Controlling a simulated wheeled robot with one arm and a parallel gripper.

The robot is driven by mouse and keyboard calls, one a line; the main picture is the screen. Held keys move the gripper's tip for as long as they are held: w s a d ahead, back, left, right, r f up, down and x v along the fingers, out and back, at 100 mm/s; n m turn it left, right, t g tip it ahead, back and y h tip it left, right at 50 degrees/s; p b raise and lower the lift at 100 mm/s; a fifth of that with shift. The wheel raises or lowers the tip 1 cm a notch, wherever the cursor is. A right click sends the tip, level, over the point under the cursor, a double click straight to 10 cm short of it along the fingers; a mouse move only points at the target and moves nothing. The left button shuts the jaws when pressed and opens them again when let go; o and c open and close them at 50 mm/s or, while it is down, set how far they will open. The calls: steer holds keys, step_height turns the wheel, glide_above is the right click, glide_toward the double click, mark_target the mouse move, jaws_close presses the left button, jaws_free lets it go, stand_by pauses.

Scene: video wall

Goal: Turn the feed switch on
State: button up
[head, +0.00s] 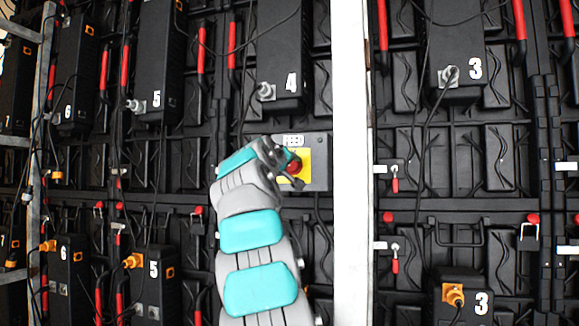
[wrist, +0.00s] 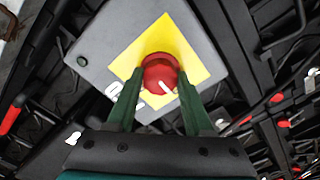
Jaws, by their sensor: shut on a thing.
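The feed switch is a red rotary knob (wrist: 160,74) with a white pointer mark, on a yellow square plate (wrist: 190,47) fixed to a grey box (wrist: 95,45). In the head view the grey box (head: 318,170) carries a label reading FEED, and the red knob (head: 293,167) shows partly behind my arm. My gripper (wrist: 160,82) has its two dark green fingers on either side of the knob, closed on it. In the wrist view the white mark points to the lower right. In the head view my gripper (head: 291,163) is mostly hidden by my wrist.
A white post (head: 350,160) stands just right of the grey box. Black numbered units with cables hang around, such as unit 4 (head: 280,55) above and unit 5 (head: 155,280) at lower left. A loose cable hangs below the box.

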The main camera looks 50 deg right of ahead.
jaws_close()
